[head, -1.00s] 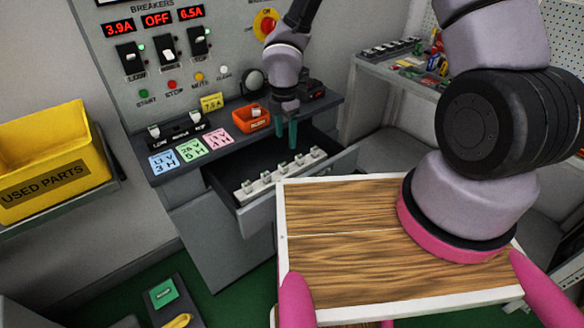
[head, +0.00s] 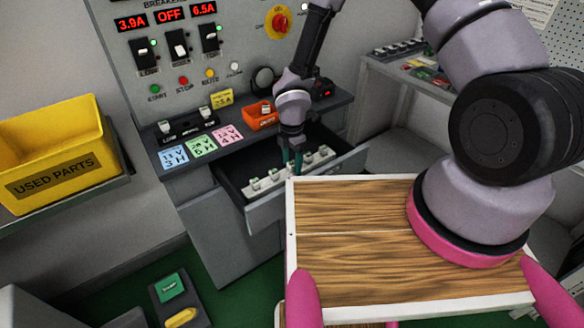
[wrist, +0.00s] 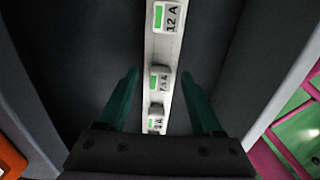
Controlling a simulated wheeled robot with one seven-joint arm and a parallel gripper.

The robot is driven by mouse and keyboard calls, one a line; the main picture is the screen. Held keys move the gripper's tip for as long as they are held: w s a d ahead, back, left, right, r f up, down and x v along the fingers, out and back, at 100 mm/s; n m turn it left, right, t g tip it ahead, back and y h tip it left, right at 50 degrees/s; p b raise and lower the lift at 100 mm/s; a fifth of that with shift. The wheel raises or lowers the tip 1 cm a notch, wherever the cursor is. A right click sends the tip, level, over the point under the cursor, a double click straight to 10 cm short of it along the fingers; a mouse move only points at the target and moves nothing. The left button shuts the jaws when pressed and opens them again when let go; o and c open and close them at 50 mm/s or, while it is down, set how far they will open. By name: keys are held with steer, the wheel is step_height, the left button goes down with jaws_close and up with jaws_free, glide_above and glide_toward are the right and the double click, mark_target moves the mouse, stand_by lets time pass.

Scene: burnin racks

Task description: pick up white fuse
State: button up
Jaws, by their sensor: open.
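Several white fuses (head: 256,183) stand in a row on a pale strip (head: 280,185) in the open grey drawer (head: 263,211). In the wrist view, two white fuse blocks (wrist: 161,76) stand on the strip, beside green marks and current labels; the label at the top reads 12 A. My gripper (head: 293,162) is low over the drawer, its teal fingers partly hiding the middle of the row. In the wrist view my gripper (wrist: 162,88) is open and empty, with one finger on each side of the strip. I cannot tell if a fingertip touches a fuse.
An orange bin (head: 262,117) sits on the console behind the drawer, near colored cards (head: 201,146). White pieces (head: 206,114) sit on the console's black holders. A yellow used-parts bin (head: 55,150) is at left. My wood-topped base is close to the drawer front.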

mark_target(292, 163)
jaws_close()
step_height(292, 163, up, 10)
stand_by(0.7)
